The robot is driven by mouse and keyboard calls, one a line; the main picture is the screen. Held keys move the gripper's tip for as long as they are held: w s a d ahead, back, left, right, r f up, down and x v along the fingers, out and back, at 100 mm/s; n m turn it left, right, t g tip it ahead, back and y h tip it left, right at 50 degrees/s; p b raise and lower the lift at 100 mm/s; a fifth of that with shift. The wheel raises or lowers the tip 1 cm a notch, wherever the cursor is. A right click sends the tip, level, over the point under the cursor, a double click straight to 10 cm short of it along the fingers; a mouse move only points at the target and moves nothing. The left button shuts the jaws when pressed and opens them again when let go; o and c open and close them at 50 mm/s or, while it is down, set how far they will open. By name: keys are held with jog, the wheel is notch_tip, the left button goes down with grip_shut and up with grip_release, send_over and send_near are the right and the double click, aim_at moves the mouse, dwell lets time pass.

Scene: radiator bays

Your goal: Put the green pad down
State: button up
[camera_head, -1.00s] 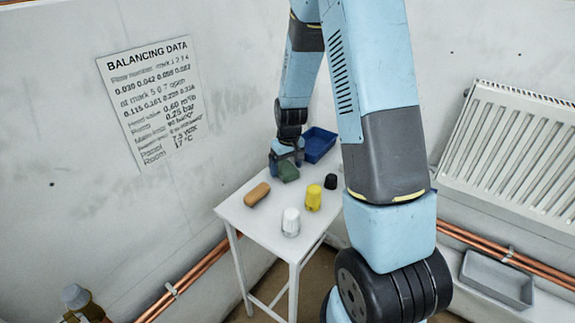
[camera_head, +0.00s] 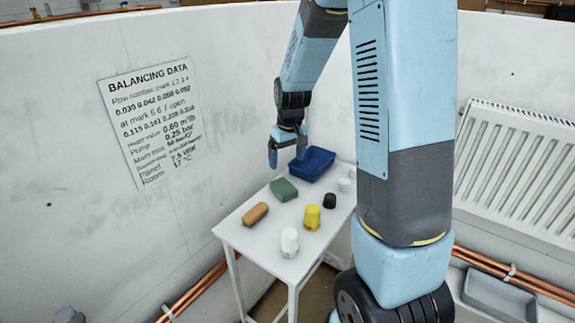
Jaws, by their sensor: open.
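The green pad (camera_head: 284,189) lies flat on the white table (camera_head: 254,241), toward its back left. My gripper (camera_head: 285,158) is open and empty. It hangs above and behind the pad, clear of it, in front of the wall and beside the blue tray.
A blue tray (camera_head: 322,158) stands at the table's back edge, just right of my gripper. An orange-brown block (camera_head: 255,214), a white cap (camera_head: 289,243), a yellow cup (camera_head: 312,218), a black cap (camera_head: 329,201) and another white piece (camera_head: 345,185) stand around the pad.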

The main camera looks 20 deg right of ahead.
jog(key=s+r+m+t, duration=0.1)
jog(key=s+r+t, duration=0.1)
jog(key=s+r, duration=1.1)
jog(key=s+r+m+t, duration=0.1)
jog(key=s+r+t, duration=0.1)
jog(key=s+r, duration=0.6)
jog(key=s, duration=0.5)
jog(key=shift+s+r+m, duration=0.2)
jog(key=shift+s+m, duration=0.05)
jog(key=shift+m, duration=0.15)
jog(key=shift+o, duration=0.5)
jog(key=shift+w, duration=0.1)
